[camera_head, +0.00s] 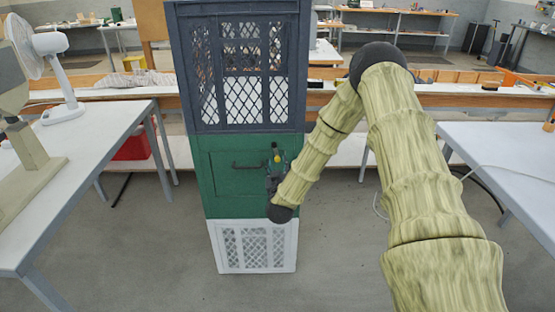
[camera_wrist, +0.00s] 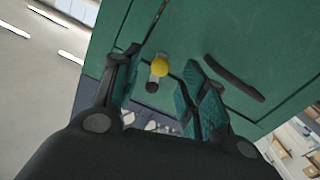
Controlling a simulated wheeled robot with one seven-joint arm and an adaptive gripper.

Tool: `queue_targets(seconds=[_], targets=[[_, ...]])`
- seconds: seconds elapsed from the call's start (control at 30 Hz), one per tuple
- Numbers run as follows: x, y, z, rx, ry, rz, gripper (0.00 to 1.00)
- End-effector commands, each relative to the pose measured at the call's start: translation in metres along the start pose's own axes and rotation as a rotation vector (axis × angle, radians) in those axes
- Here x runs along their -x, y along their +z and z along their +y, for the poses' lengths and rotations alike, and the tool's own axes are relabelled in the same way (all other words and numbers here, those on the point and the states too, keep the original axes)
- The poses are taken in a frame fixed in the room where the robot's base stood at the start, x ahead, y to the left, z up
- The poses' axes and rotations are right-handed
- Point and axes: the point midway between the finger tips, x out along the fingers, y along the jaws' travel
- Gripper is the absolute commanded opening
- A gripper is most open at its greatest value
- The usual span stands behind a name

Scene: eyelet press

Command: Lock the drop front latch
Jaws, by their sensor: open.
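The green drop front (camera_head: 225,185) is the middle section of a tall cabinet, flush with its frame and upright. Its latch (camera_head: 276,152) is at the upper right of the green section. My gripper (camera_head: 276,174) is in front of the right part of the green front. In the wrist view my gripper (camera_wrist: 161,64) is open, one finger on each side of the latch, with gaps to the knob. Whether the fingers touch the panel is unclear.
A black bar handle (camera_head: 249,165) crosses the green front, and also shows beside the right finger in the wrist view (camera_wrist: 234,79). A dark blue mesh section (camera_head: 240,128) is above and a white mesh panel (camera_head: 256,269) below. Tables stand left (camera_head: 70,165) and right (camera_head: 505,150).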

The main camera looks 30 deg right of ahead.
Motion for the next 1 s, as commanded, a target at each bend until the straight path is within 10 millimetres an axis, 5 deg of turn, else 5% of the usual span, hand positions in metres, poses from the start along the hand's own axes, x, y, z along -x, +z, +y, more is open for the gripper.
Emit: queue_targets(seconds=[0.3,0.7,0.93,1.0], targets=[[-0.037,0.0,0.0,-0.001,-0.001,0.0,0.43],[-0.043,0.0,-0.001,-0.001,-0.001,0.0,0.43],[-0.043,0.0,-0.001,-0.001,-0.001,0.0,0.04],[-0.043,0.0,-0.001,-0.001,-0.001,0.0,0.0]])
